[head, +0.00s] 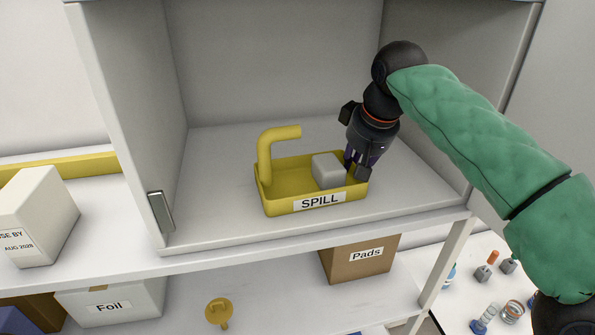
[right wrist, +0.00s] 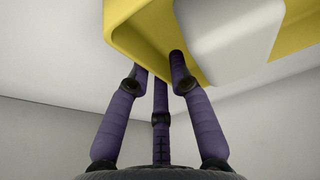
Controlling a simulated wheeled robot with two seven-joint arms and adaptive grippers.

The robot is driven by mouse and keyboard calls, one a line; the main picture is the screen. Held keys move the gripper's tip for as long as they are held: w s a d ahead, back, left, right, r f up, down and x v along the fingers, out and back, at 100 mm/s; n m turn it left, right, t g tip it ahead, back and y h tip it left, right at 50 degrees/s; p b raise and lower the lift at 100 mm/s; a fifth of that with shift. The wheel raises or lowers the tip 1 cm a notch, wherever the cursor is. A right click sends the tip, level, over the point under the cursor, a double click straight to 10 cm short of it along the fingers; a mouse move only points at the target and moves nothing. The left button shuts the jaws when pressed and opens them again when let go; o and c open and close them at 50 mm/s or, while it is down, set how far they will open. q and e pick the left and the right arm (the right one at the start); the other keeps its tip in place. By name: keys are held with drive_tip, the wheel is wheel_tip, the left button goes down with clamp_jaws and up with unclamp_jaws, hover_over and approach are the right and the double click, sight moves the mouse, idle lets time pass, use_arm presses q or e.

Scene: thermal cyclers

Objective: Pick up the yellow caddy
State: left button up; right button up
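The yellow caddy (head: 275,183), labelled SPILL, sits on the floor of the open cabinet. Its raised handle (head: 266,150) is at the left end, and a grey-white block (head: 328,171) lies in its right part. My right gripper (head: 357,168) is at the caddy's right end, pointing down. In the right wrist view, its purple fingers (right wrist: 160,66) straddle the yellow wall (right wrist: 125,25); one tip shows in front of it and the others go behind it. Whether they press on the wall is unclear. The block (right wrist: 225,40) is close by. My left gripper is out of view.
The cabinet's side walls (head: 122,110) and back wall enclose the caddy. A metal latch (head: 161,212) is at the front left. A white box (head: 36,217) stands left on the shelf. Below are a Foil box (head: 112,302) and a Pads box (head: 360,262). Cabinet floor left of the caddy is clear.

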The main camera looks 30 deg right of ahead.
drive_tip(key=shift+s+f, duration=0.1)
drive_tip(key=shift+f, duration=0.25)
drive_tip(key=shift+w, duration=0.2)
clamp_jaws()
drive_tip(key=shift+r, duration=0.15)
